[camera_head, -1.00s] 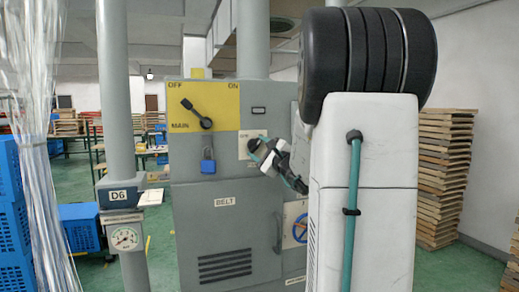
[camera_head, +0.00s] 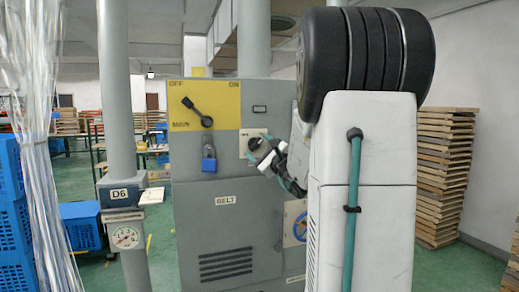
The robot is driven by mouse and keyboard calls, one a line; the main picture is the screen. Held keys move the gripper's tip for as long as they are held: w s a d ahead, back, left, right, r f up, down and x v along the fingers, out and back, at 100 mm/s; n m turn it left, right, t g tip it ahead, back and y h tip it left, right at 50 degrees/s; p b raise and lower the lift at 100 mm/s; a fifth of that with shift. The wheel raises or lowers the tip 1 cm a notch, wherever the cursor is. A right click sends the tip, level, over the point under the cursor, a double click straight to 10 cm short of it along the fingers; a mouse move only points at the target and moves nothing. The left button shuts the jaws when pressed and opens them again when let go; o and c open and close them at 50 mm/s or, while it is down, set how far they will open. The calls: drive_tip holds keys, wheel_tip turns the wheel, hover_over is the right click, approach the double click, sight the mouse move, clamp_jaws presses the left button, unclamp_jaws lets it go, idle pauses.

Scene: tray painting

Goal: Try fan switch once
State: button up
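A small cream plate with a dark rotary knob (camera_head: 254,144) sits on the grey cabinet, below and right of the yellow OFF/ON panel. It looks like the fan switch, but its label is too small to read. My gripper (camera_head: 262,155), black and white, is right at the plate, at the knob's lower right. It overlaps part of the plate and I cannot tell whether it touches the knob. Whether its fingers are open or shut is unclear at this size. My white arm hides what lies behind it on the right.
The yellow MAIN panel (camera_head: 190,112) has a black lever pointing up-left toward OFF. A blue padlock (camera_head: 209,166) hangs below it. A blue handwheel (camera_head: 299,228) is partly hidden by my arm. A grey pillar (camera_head: 118,150) with a D6 sign and gauge stands left.

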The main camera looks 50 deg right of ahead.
drive_tip(key=v, duration=0.7)
drive_tip(key=shift+s, duration=0.35)
drive_tip(key=shift+a+f, duration=0.1)
drive_tip(key=shift+a, duration=0.05)
idle(0.3)
